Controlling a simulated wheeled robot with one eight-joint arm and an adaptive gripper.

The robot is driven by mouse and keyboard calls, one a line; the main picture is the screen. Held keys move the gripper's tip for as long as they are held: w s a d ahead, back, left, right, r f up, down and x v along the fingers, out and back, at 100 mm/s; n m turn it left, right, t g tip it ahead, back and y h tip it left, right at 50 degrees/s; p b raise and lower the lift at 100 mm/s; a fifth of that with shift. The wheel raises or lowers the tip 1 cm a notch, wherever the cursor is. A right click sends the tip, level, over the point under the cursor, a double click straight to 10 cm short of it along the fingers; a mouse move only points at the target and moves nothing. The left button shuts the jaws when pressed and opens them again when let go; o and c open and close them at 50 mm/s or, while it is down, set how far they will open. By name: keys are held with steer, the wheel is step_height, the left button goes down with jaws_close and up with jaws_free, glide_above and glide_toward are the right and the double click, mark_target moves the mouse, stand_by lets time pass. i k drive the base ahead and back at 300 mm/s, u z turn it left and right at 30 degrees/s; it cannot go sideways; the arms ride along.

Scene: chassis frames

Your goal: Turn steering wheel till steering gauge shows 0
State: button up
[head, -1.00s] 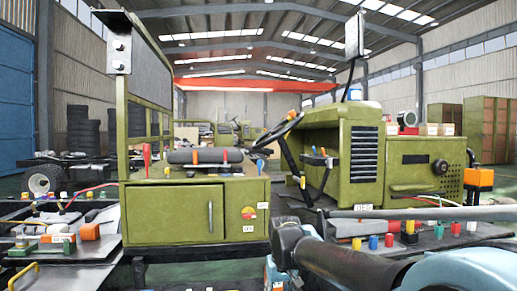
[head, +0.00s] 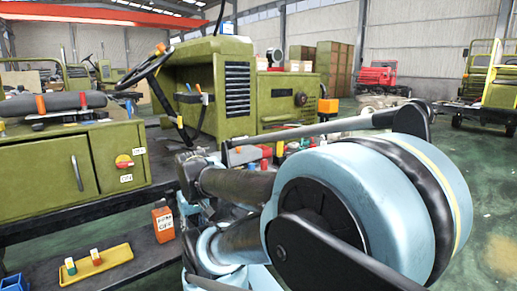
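The dark steering wheel (head: 152,62) stands tilted on a thin column, left of the green engine housing (head: 212,68) of a chassis. It has a small orange part on its rim. I cannot make out a steering gauge or any reading. My own light blue and dark arm links fill the right foreground and hide part of the chassis front. My gripper is not visible, so its fingers and their state do not show.
A green cabinet (head: 45,172) with a handle and a red-yellow knob (head: 124,161) is at left. A red vehicle (head: 380,77) stands far right. Green floor (head: 490,225) is open at right.

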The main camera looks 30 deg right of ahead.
mark_target(144, 68)
steer(key=z, duration=2.65)
steer(key=k, duration=0.95)
steer(key=u, duration=1.5)
steer(key=i, duration=0.5)
steer(key=z, duration=0.05)
